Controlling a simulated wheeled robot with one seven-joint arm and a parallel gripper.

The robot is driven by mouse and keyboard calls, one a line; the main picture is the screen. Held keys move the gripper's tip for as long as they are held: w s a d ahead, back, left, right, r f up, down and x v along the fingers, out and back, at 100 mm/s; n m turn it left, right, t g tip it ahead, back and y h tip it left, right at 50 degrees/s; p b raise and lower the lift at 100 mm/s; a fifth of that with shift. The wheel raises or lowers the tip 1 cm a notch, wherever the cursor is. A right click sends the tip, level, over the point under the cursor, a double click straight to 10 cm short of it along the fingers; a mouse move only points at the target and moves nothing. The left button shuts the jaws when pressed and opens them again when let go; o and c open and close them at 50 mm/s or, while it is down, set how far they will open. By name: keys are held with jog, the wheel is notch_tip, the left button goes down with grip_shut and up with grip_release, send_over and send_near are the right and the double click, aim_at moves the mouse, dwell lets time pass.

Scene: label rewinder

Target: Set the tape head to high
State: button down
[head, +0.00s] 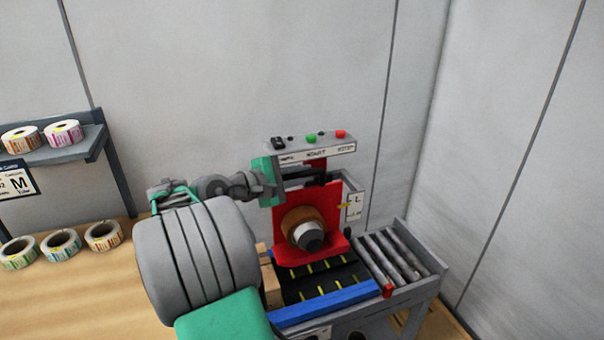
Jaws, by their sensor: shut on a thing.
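The tape head (282,225) is a red upright plate with a brown tape roll (297,216) and a grey hub on its front. It stands over the dark belt of the machine. A yellow pointer (344,206) at its right edge lies against a white scale plate (355,204) marked "L"; the smaller print is unreadable. My gripper (300,180) is at the top of the tape head, just under the button panel, and is shut on it. The fingertips are small and partly hidden, so the exact part gripped is unclear.
The button panel (316,153) with green and red buttons overhangs the tape head closely. Rollers (393,256) lie to the right, a blue rail (325,303) in front. Label rolls (62,133) sit on a shelf, others on the table, at left. A cardboard box (270,283) is partly hidden by my arm.

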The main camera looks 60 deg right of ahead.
jog(key=shift+r, duration=0.7)
jog(key=c, duration=1.7)
grip_release()
jog(key=shift+c, duration=0.2)
jog(key=o, duration=0.4)
jog(key=shift+f, duration=0.2)
jog(key=b+v, duration=0.1)
jog(key=v, duration=0.4)
jog(key=shift+w+a+f+b, duration=0.1)
jog(key=shift+w+a+b, duration=0.05)
jog(key=shift+b, duration=0.2)
jog(key=p+v, duration=0.2)
jog(key=p, duration=0.4)
